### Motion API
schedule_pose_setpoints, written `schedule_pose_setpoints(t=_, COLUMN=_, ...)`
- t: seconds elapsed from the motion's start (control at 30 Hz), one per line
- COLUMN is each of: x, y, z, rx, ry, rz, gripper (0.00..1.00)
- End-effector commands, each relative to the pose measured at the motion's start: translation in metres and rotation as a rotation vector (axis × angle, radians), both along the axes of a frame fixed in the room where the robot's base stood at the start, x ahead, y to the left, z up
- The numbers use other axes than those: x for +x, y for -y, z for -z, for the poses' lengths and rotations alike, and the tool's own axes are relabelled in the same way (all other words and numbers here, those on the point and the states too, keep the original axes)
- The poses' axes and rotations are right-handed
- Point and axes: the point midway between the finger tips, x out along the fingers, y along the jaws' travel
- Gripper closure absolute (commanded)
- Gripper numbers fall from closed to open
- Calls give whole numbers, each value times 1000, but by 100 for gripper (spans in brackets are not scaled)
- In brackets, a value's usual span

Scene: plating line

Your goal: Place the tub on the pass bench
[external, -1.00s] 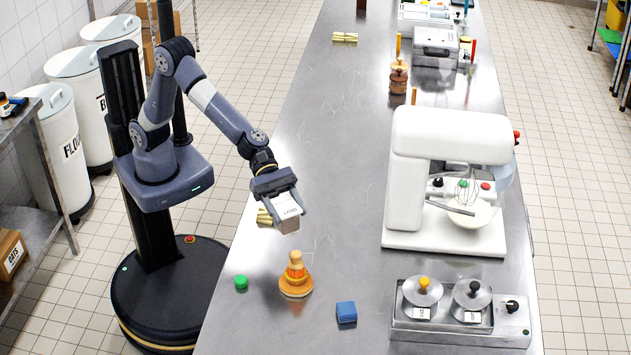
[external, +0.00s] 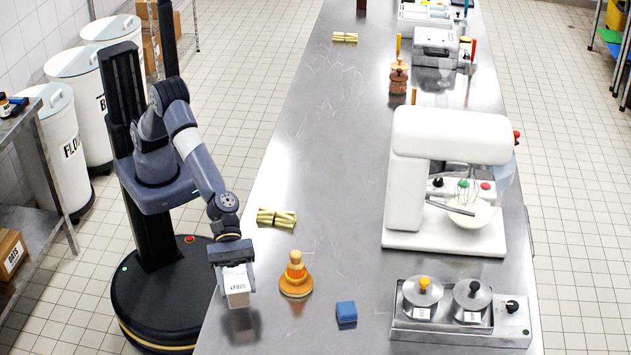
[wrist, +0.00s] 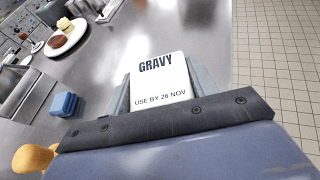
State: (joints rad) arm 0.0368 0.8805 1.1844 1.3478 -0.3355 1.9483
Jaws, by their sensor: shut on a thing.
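The tub (external: 238,287) is a small box-shaped container with a white, lettered lid. In the wrist view its lid (wrist: 160,78) reads "GRAVY" and "USE BY 26 NOV". My gripper (external: 234,266) is shut on the tub, with a finger on each side of it. The tub hangs over the near left part of the steel pass bench (external: 335,190), and a dark reflection shows below it. It looks a little above the surface, but I cannot tell the exact gap. Its underside is hidden.
An orange and wooden stacked piece (external: 296,276) stands just right of the tub, with a blue block (external: 346,312) beyond. Yellowish sticks (external: 277,217) lie behind. A mixer (external: 440,180) and a two-lidded steel unit (external: 460,312) stand on the right. The bench's middle is clear.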

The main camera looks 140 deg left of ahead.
Motion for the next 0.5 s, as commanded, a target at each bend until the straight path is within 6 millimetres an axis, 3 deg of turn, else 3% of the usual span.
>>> schedule_pose_setpoints(t=0.3, x=0, y=0, z=38, rx=-1, ry=2, rz=0, gripper=73)
schedule_pose_setpoints(t=0.5, x=0, y=0, z=39, rx=-1, ry=4, rz=0, gripper=73)
